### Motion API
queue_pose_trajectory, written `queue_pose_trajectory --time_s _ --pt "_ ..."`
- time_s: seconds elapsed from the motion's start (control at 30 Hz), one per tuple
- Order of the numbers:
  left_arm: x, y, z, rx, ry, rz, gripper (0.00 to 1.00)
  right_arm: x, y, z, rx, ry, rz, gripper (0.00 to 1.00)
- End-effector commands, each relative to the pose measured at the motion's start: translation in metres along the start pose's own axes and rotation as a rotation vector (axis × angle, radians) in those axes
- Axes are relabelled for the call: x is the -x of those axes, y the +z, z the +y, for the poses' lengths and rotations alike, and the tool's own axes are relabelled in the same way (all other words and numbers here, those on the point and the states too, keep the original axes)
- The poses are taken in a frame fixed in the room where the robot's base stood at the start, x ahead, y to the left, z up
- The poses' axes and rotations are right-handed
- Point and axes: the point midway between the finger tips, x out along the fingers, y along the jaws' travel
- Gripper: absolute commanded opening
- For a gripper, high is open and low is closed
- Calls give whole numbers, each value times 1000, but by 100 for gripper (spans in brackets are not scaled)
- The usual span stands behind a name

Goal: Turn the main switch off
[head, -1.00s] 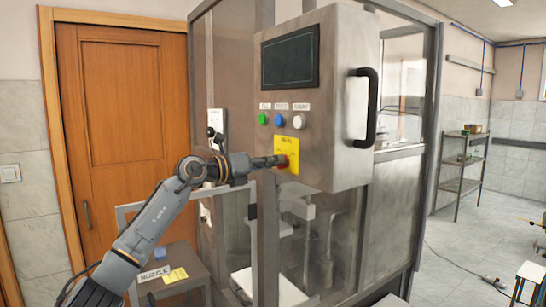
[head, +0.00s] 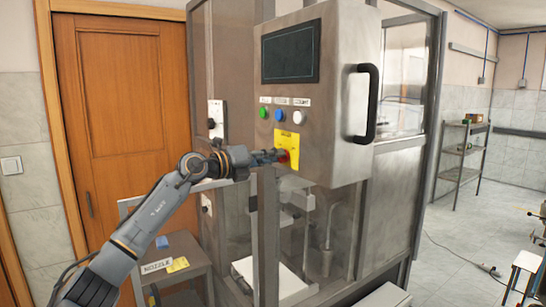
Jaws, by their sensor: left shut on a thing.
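The main switch (head: 284,156) is a red knob on a yellow plate (head: 293,146), low on the front of the grey control box (head: 345,100). My left gripper (head: 276,157) is at the knob from its left side, shut on it. The fingers hide part of the knob, and I cannot tell which way it is turned. My right gripper is not in the head view.
Green, blue and white buttons (head: 298,117) sit just above the yellow plate, under a dark screen (head: 291,52). A black handle (head: 366,104) stands out at right. A small table with a "NOZZLE" label (head: 157,266) stands lower left.

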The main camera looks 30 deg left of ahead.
Motion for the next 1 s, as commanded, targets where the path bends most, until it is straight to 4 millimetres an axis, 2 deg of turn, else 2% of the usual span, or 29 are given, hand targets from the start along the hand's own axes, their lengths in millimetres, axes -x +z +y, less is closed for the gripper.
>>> queue_pose_trajectory --time_s 0.13,0.17,0.27,0.53,0.67,0.77,1.0 --pt "0 1 0 3 -1 -2 0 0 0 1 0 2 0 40" --pt "0 1 0 3 -1 -2 16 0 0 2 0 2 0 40" --pt "0 1 0 2 -1 -2 35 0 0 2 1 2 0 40" --pt "0 0 0 0 0 -1 35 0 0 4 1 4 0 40" --pt "7 1 1 0 2 -2 35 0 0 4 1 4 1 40" --pt "20 1 2 -2 5 -1 35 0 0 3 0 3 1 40" --pt "66 -1 2 -2 7 3 35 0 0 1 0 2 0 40"
